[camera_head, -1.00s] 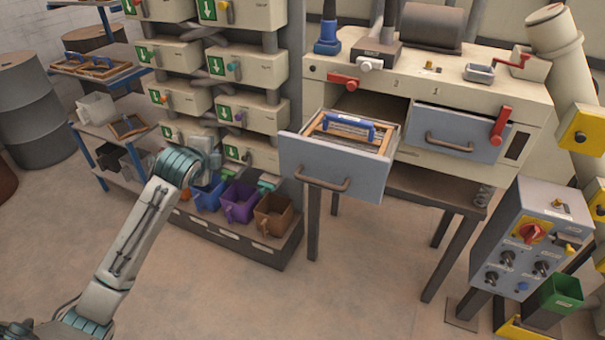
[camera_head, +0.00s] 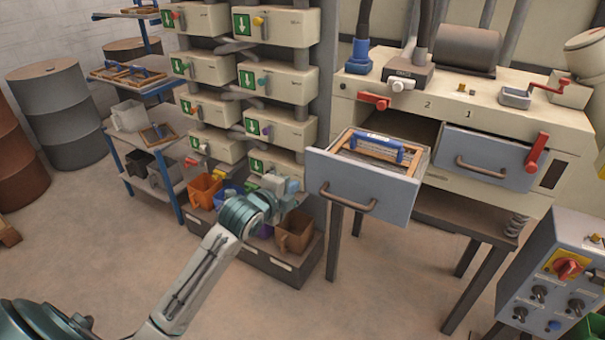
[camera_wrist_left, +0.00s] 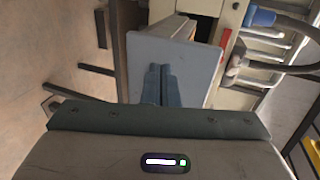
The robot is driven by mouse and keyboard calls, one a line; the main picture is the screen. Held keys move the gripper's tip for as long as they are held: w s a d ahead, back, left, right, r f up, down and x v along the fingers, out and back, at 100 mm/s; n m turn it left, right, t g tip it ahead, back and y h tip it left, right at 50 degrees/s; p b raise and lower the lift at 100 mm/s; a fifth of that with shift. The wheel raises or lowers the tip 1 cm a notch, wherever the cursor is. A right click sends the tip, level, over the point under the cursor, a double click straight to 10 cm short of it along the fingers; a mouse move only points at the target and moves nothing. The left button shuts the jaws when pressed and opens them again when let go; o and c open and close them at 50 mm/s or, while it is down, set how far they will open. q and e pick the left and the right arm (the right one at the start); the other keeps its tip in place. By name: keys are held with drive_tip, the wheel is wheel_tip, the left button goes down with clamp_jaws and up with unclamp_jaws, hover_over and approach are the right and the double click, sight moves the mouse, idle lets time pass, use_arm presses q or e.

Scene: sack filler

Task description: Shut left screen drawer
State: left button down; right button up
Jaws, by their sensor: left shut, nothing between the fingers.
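The left screen drawer (camera_head: 358,192) stands pulled out of the cream machine in the head view. Its front is grey-blue with a brown bar handle (camera_head: 347,199), and a wood-framed screen with a blue handle (camera_head: 378,148) lies inside. My left gripper (camera_head: 291,185) is just left of the drawer front in that view. In the left wrist view, its fingers (camera_wrist_left: 161,72) are together and empty, pointing at the drawer front (camera_wrist_left: 200,62). I cannot tell whether they touch it. The handle is not clear there. My right gripper is out of view.
The right drawer (camera_head: 486,158) sits in the machine beside the open one. A rack of cream boxes (camera_head: 277,83) with coloured bins below stands to the left. A grey control box (camera_head: 560,270) stands at the front right. The floor before the drawer is clear.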

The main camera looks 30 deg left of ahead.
sight(308, 174)
use_arm(q)
drive_tip(key=p+x, duration=0.1)
drive_tip(key=x, duration=0.1)
drive_tip(key=r+p+x, duration=0.1)
drive_tip(key=x, duration=0.2)
drive_tip(key=shift+w, duration=0.25)
drive_tip(key=shift+w, duration=0.1)
